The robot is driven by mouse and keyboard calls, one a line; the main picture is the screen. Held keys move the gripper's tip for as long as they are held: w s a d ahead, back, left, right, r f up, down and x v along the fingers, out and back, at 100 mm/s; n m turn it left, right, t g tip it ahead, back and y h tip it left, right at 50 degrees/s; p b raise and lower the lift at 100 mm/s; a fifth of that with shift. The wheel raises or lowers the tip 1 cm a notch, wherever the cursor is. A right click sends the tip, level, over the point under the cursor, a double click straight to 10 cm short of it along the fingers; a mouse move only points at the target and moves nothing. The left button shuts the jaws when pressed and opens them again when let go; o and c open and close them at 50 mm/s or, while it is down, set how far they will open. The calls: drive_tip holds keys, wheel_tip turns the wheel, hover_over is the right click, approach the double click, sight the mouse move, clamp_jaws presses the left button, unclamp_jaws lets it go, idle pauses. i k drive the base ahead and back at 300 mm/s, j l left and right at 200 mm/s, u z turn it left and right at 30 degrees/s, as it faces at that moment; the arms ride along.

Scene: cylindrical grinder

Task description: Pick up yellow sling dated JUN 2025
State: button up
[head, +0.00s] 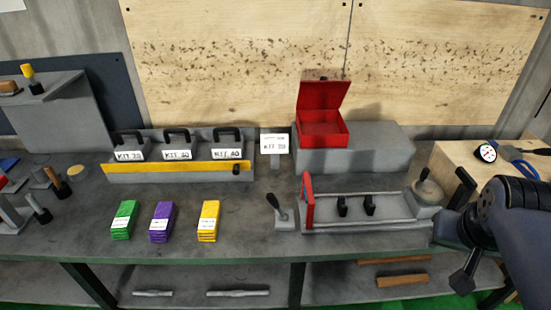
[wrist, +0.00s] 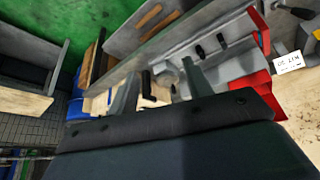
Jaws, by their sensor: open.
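A yellow folded sling (head: 208,220) lies on the grey bench in the head view, with a white label whose print is too small to read. A purple sling (head: 162,222) and a green sling (head: 124,220) lie in a row to its left, also with white labels. My gripper (wrist: 160,85) is open, with nothing seen between its two fingers in the wrist view. In the head view my arm is at the far right, well away from the yellow sling. No sling can be made out in the wrist view.
A grinder fixture with a red plate (head: 308,200) and a lever (head: 277,206) stand right of the yellow sling. A rack of kit cases (head: 178,146) with a yellow bar is behind the slings. An open red box (head: 322,128) stands behind. Bench around the slings is clear.

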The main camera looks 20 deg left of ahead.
sight(208, 227)
drive_tip(key=u, duration=1.75)
